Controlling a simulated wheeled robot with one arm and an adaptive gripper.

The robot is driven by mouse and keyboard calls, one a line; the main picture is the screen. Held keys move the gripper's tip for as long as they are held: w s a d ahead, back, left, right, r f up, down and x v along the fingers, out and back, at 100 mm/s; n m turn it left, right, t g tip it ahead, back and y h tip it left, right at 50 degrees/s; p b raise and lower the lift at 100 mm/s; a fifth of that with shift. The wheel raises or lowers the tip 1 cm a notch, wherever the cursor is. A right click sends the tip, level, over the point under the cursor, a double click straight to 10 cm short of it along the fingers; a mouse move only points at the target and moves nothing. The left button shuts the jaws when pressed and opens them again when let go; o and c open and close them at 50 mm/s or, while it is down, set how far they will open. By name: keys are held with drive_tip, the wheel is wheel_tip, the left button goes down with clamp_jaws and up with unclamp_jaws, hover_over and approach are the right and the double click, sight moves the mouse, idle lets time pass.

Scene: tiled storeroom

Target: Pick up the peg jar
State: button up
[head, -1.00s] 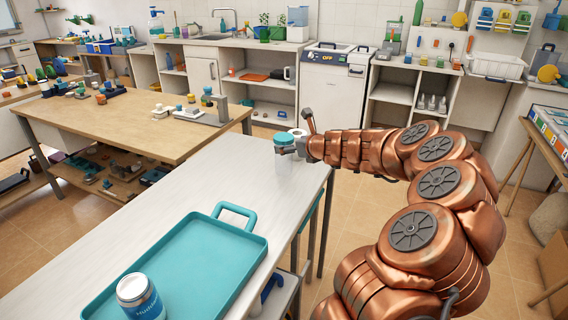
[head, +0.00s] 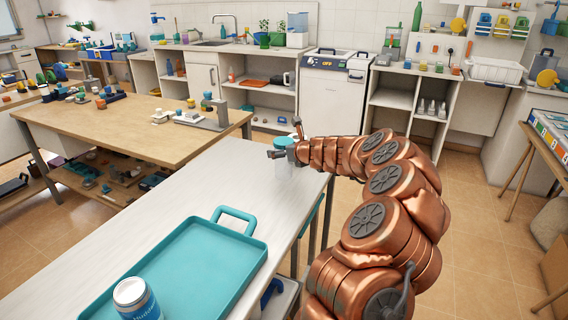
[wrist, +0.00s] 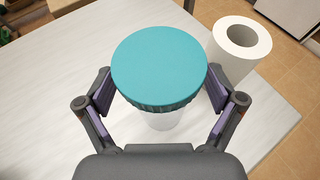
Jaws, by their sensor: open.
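The peg jar (wrist: 160,68), a clear jar with a teal lid, stands upright on the white table. In the wrist view it sits between the two spread fingers of my gripper (wrist: 160,98). The fingers are open on either side of the lid, and I see small gaps between them and it. In the head view the jar (head: 283,169) is at the table's far end, partly covered by my gripper (head: 281,152). The jar's contents cannot be made out.
A white paper roll (wrist: 240,42) stands just right of the jar, close to the right finger. A teal tray (head: 190,265) with a blue-labelled can (head: 138,300) lies at the near end of the white table (head: 170,205). The table between tray and jar is clear.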

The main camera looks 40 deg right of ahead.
sight(282, 140)
drive_tip(key=shift+w, duration=0.1)
drive_tip(key=c, duration=1.3)
drive_tip(key=shift+c, duration=0.2)
drive_tip(key=shift+r+p, duration=0.55)
drive_tip(key=shift+r, duration=1.35)
drive_tip(key=s+a+r, duration=0.1)
drive_tip(key=s+a, duration=0.8)
drive_tip(key=s, duration=0.3)
drive_tip(key=shift+s+a+b, duration=0.3)
drive_tip(key=shift+s+a, duration=0.05)
drive_tip(key=shift+s, duration=0.05)
